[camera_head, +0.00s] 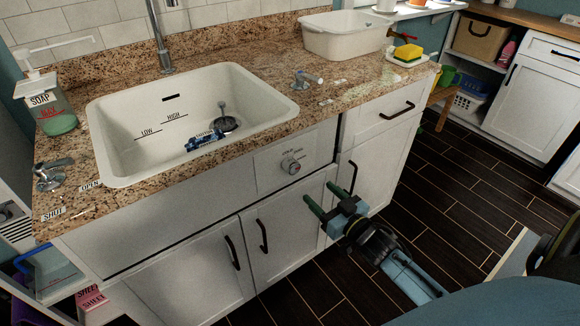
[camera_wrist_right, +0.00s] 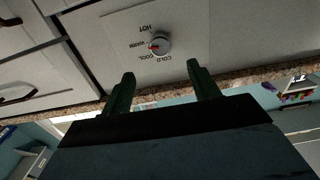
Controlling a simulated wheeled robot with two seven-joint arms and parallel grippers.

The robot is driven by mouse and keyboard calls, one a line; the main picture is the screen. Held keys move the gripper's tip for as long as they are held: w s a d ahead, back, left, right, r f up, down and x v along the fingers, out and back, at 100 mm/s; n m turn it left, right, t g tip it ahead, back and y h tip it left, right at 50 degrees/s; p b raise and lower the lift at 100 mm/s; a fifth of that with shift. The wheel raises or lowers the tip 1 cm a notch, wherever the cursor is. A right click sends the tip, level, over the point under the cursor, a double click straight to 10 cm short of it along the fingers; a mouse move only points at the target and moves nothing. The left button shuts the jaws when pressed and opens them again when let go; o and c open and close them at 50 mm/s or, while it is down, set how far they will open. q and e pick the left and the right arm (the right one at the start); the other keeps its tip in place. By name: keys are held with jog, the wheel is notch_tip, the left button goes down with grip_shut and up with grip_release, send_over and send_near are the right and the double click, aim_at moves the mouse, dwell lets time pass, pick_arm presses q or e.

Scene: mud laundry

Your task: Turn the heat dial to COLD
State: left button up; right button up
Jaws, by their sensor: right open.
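The heat dial (camera_head: 291,167) is a small grey knob on a white panel (camera_head: 272,172) at the front of the sink cabinet. In the right wrist view the dial (camera_wrist_right: 160,43) has HOT, WARM, COOL and COLD printed around it, upside down. A red mark on the knob points left there, near WARM and COOL; I cannot tell exactly which. My right gripper (camera_head: 318,191) is open and empty, below and right of the dial in the head view. Its two green fingers (camera_wrist_right: 159,76) are apart and do not touch the knob. My left gripper is not in view.
The granite countertop (camera_head: 337,101) overhangs the panel. Black door handles (camera_head: 263,236) and (camera_head: 353,177) stick out nearby. The white sink (camera_head: 122,135) holds a small blue object (camera_head: 203,142). Dark wooden floor (camera_head: 455,190) is clear at right.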

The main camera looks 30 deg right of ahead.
aim_at(295, 170)
jog(key=w, duration=0.3)
jog(key=w+b, duration=0.1)
jog(key=w, duration=0.3)
jog(key=w+b, duration=0.1)
jog(key=w, duration=0.2)
jog(key=shift+w+a, duration=0.25)
jog(key=shift+a, duration=0.15)
pick_arm(q)
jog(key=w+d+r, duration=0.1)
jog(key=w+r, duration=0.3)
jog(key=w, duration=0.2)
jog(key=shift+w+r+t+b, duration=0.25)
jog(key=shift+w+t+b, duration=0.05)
jog(key=shift+b, duration=0.1)
pick_arm(e)
jog(key=shift+w, duration=0.7)
jog(key=c, duration=1)
